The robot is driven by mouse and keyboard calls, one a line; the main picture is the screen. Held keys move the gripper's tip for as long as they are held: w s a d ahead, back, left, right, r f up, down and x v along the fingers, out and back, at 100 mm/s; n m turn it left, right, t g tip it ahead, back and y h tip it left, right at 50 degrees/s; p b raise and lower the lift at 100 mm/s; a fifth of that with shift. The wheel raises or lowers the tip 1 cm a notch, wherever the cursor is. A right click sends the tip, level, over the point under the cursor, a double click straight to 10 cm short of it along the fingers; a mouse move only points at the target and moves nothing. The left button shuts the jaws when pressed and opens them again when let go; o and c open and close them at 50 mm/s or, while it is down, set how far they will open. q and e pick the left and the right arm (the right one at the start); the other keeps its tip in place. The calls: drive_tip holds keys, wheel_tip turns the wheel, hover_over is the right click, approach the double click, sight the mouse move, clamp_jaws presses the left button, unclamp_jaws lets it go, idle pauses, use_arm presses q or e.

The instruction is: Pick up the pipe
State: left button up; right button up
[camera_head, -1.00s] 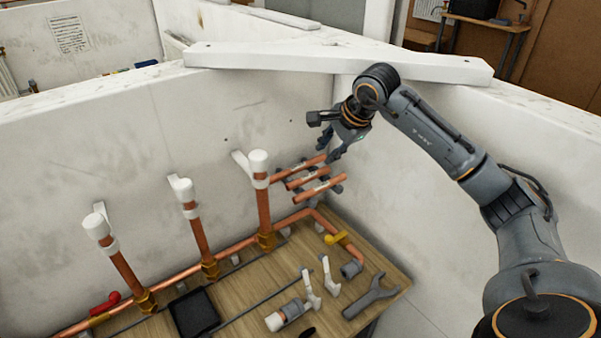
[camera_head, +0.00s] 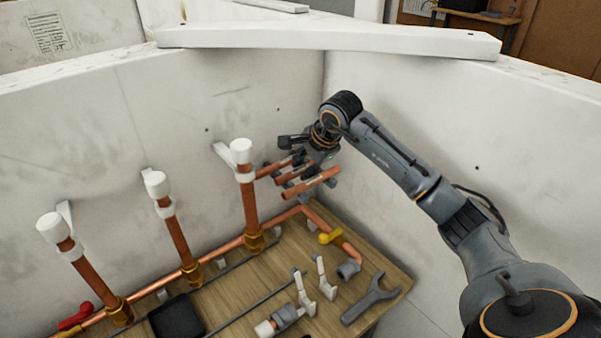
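Three short copper pipes sit side by side on grey holders at the wall corner. They are a back pipe (camera_head: 270,169), a middle pipe (camera_head: 289,177) and a front pipe (camera_head: 311,185). I cannot tell which one the task means. My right gripper (camera_head: 293,153) is right above and behind these pipes, with its fingers spread apart. It partly hides the far ends of the back and middle pipes. I cannot tell whether a finger touches a pipe. My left gripper is not in view.
Several upright copper pipes with white caps (camera_head: 241,149) stand left of the rack. Below is a wooden bench (camera_head: 240,290) with a grey wrench (camera_head: 371,297), a yellow-handled valve (camera_head: 330,238) and a black tray (camera_head: 176,318). A white beam (camera_head: 400,42) lies across the wall tops.

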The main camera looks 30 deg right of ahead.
drive_tip(key=shift+w+f, duration=0.2)
drive_tip(key=shift+f, duration=0.05)
drive_tip(key=shift+s+a+r, duration=0.15)
drive_tip(key=shift+s+r, duration=0.05)
drive_tip(key=shift+r, duration=0.05)
drive_tip(key=shift+s+r, duration=0.1)
drive_tip(key=shift+s, duration=0.1)
drive_tip(key=c, duration=0.4)
drive_tip(key=shift+a, duration=0.1)
clamp_jaws()
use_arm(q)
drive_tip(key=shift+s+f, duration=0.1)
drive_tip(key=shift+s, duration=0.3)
use_arm(e)
drive_tip(key=shift+w, duration=0.1)
